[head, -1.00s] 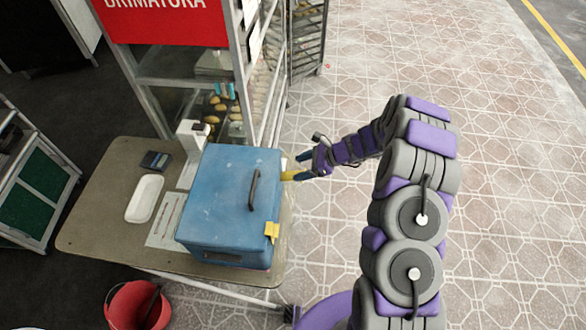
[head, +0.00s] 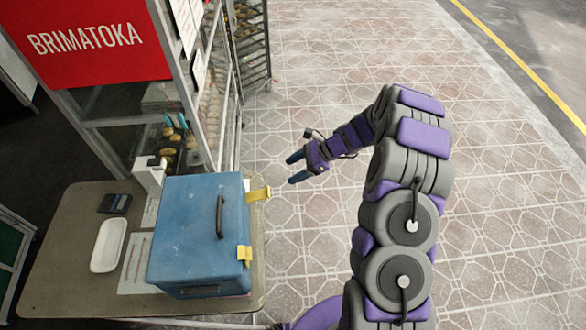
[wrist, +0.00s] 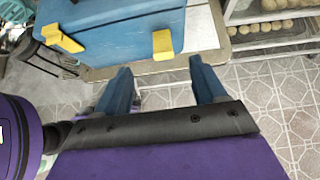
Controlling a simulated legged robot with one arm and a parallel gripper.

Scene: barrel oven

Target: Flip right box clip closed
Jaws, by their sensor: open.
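The blue box (head: 197,235) stands on a table with its lid down and its dark handle on top. It has two yellow clips on the side facing my gripper. The far clip (head: 258,193), the right one in the wrist view (wrist: 162,44), sticks outward from the box. The near clip (head: 244,256), the left one in the wrist view (wrist: 62,36), lies close against the box edge. My gripper (head: 294,168) is open and empty, apart from the box, beyond the far clip. In the wrist view its blue fingers (wrist: 160,72) straddle the line to the right clip.
The table (head: 75,235) also holds a white tray (head: 108,245) and a small dark device (head: 115,203). A glass cabinet with bread (head: 170,135) and a rack (head: 250,40) stand behind. The tiled floor right of the box is clear.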

